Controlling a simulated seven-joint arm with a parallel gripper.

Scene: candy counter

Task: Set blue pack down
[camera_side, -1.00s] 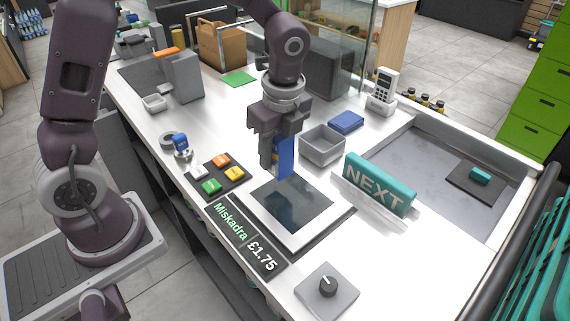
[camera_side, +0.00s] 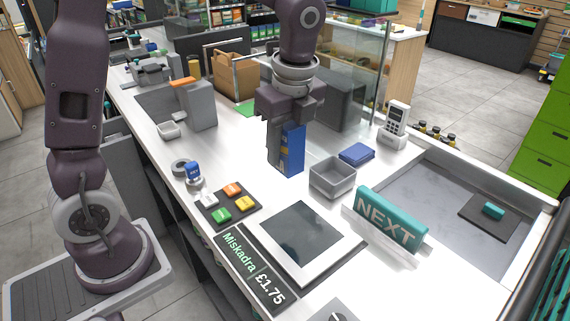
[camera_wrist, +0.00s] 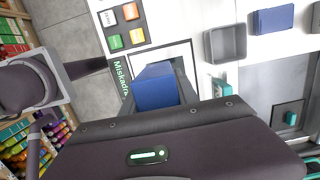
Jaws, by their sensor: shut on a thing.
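The blue pack (camera_side: 292,150) is upright between the fingers of my gripper (camera_side: 281,158) in the side view. My gripper is shut on it. The pack shows behind the flat scale plate (camera_side: 302,233) and left of the grey tray (camera_side: 333,180); I cannot tell how far its base is above the counter. In the wrist view, the pack's blue end (camera_wrist: 155,88) sticks out between the fingers, over the dark plate area.
A flat blue thing (camera_side: 356,154) lies behind the tray. A NEXT sign (camera_side: 390,218) stands at right. A pad with coloured buttons (camera_side: 229,208) and a price display (camera_side: 252,268) are at the front left. The white counter (camera_side: 235,160) is clear left of the pack.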

